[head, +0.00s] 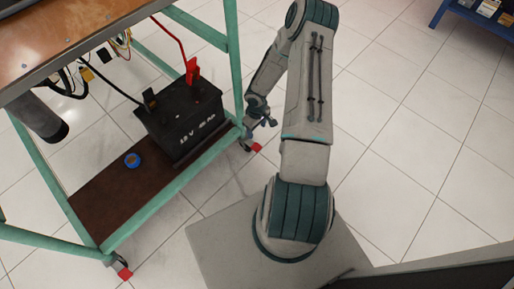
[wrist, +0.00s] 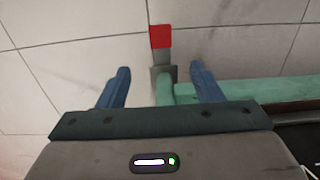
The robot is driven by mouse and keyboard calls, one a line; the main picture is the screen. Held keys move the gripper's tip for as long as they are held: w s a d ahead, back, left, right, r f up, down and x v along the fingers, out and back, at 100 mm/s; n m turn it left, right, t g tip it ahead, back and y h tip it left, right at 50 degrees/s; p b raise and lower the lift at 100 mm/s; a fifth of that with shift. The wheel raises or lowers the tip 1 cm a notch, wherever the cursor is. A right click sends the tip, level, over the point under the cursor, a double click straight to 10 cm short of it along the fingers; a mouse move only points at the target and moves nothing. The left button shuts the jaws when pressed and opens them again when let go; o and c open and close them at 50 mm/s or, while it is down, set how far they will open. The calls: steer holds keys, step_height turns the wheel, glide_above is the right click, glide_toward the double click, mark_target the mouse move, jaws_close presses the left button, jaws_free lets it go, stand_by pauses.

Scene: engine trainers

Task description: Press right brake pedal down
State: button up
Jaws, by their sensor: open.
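The right brake pedal (head: 256,147) is a small red tab on the caster at the right corner of the green-framed engine trainer. In the wrist view the red pedal (wrist: 160,37) lies ahead of my gripper (wrist: 160,68), centred between and beyond its two blue fingers. The fingers are spread apart with nothing held. In the head view my gripper (head: 266,120) hangs above and slightly right of the pedal, apparently not touching it. Whether the pedal is raised or lowered cannot be told. A second red pedal (head: 125,274) is on the near left caster.
The green trainer frame (head: 175,192) runs close beside my gripper. A black battery (head: 180,122) and a blue roll (head: 133,160) sit on its brown lower shelf (head: 95,210). A blue shelf (head: 475,20) stands far right.

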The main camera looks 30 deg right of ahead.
mark_target(257, 147)
step_height(257, 147, down, 14)
steer(key=b, duration=0.5)
steer(key=shift+r, duration=0.1)
